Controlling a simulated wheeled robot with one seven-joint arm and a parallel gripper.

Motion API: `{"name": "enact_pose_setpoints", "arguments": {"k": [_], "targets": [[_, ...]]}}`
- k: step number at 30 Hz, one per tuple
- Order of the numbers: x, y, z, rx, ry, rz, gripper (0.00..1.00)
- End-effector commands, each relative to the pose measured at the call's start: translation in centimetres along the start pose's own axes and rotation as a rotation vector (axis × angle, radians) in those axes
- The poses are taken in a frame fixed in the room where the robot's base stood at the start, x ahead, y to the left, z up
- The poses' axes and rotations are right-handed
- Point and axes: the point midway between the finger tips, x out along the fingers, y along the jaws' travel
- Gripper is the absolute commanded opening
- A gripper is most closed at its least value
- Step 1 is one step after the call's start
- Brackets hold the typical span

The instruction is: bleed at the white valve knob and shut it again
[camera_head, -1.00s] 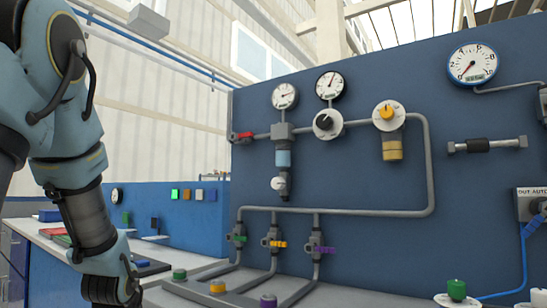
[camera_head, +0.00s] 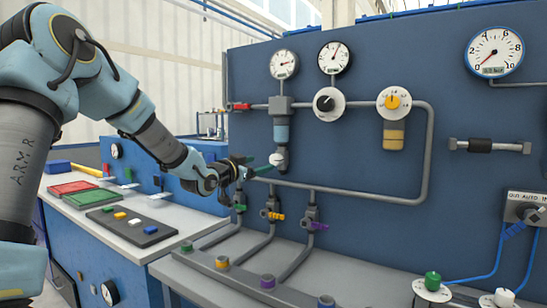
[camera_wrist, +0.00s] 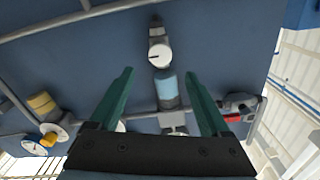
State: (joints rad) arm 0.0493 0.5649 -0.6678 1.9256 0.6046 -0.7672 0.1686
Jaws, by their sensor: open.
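The white valve knob (camera_head: 276,159) sits at the lower end of the vertical filter unit with a pale blue bowl (camera_head: 281,133) on the blue panel. In the wrist view the knob (camera_wrist: 159,54) shows as a white disc with a dark line, ahead of and between my two green fingers. My gripper (camera_head: 262,166) is open and empty, just left of the knob in the head view. In the wrist view my gripper (camera_wrist: 158,80) has its fingers spread wide. I cannot tell the exact gap to the knob.
A red-handled valve (camera_head: 240,106) is on the pipe at the upper left. Two gauges, a black knob (camera_head: 325,103) and a yellow knob (camera_head: 392,102) are to the right. A horizontal pipe and green, yellow and purple valve handles lie just below my gripper.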

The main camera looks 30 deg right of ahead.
Motion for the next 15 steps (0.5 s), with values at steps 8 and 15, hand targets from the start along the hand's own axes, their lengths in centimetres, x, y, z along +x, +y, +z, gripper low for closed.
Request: {"name": "enact_pose_setpoints", "arguments": {"k": [8,15], "targets": [[5.2,0.0,-0.2,-0.004,-0.002,0.0,0.81],[8.4,0.0,0.0,-0.003,-0.004,-0.001,0.81]]}}
